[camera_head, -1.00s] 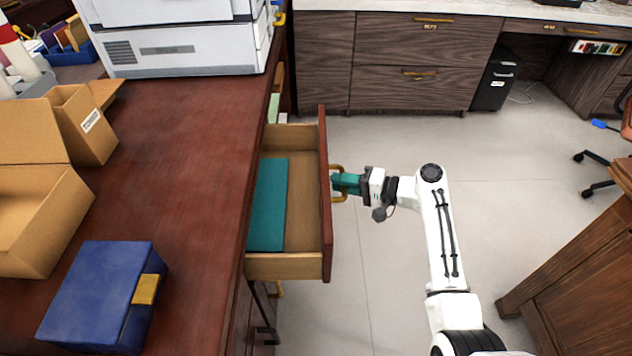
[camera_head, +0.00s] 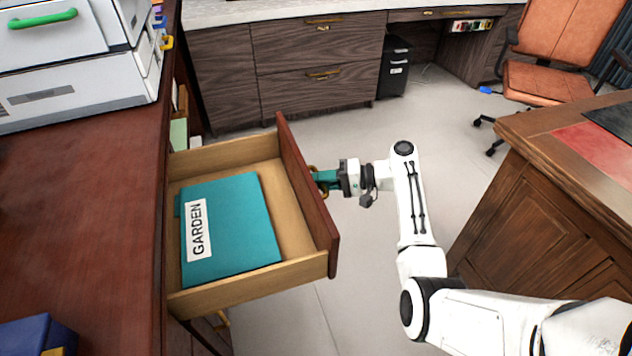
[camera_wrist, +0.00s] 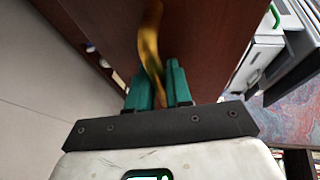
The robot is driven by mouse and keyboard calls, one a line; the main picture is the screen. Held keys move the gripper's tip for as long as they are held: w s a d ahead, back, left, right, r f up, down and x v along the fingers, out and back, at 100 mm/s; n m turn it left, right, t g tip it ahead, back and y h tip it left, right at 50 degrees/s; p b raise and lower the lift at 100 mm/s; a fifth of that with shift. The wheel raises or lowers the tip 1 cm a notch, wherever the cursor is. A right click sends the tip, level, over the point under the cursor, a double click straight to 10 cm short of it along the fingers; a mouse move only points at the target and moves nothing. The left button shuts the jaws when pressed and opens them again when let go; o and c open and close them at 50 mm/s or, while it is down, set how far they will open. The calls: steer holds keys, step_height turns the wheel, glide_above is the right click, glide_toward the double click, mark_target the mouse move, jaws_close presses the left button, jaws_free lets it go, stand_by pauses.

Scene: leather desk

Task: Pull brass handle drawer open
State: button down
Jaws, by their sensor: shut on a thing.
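The drawer (camera_head: 308,190) in the reddish wooden desk stands well open in the head view. A teal folder labelled GARDEN (camera_head: 240,225) lies inside it. The brass handle on the drawer front is mostly hidden behind my gripper in the head view. It shows clearly in the wrist view as a curved brass handle (camera_wrist: 150,38). My gripper (camera_head: 322,178) is at the outer face of the drawer front. Its teal fingers (camera_wrist: 158,85) are shut around the handle in the wrist view.
A white printer (camera_head: 80,60) stands on the desk top (camera_head: 90,200) at the upper left. A blue box (camera_head: 38,335) is at the lower left. A wooden desk (camera_head: 530,190) stands on the right, with an orange chair (camera_head: 550,55) behind it. Grey floor (camera_head: 370,260) lies between the desks.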

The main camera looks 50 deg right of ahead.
steer(key=c, duration=1.4)
jaws_free()
steer(key=p+v, duration=0.1)
steer(key=v, duration=0.9)
steer(key=shift+s+d, duration=0.2)
steer(key=shift+s, duration=0.1)
